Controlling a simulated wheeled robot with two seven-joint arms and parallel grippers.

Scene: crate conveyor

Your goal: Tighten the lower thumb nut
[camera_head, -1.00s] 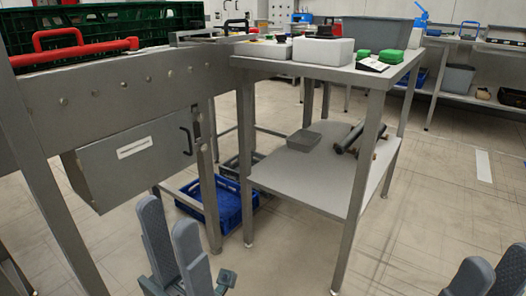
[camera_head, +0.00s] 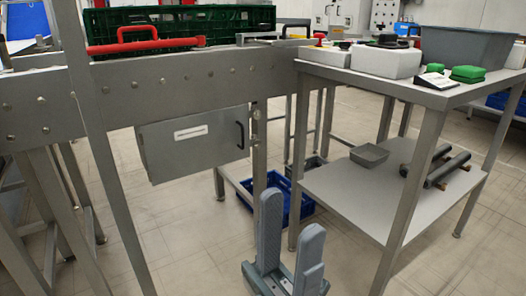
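I cannot make out a thumb nut for certain. Small fittings (camera_head: 256,114) show on the conveyor's upright post, just right of the grey box (camera_head: 193,144) with a black handle, but they are too small to tell apart. My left gripper (camera_head: 291,211) is at the bottom centre, pointing up in the picture. Its two grey fingers stand apart with nothing between them. It is in front of the post and the blue crate, touching nothing that I can see. My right gripper is out of view.
The conveyor frame (camera_head: 190,95) carries a green crate (camera_head: 225,22) and a red handle bar (camera_head: 146,43). A two-level table (camera_head: 350,205) stands right, with a grey tray (camera_head: 369,155) and dark rollers (camera_head: 447,169) below. A blue crate (camera_head: 276,204) sits underneath.

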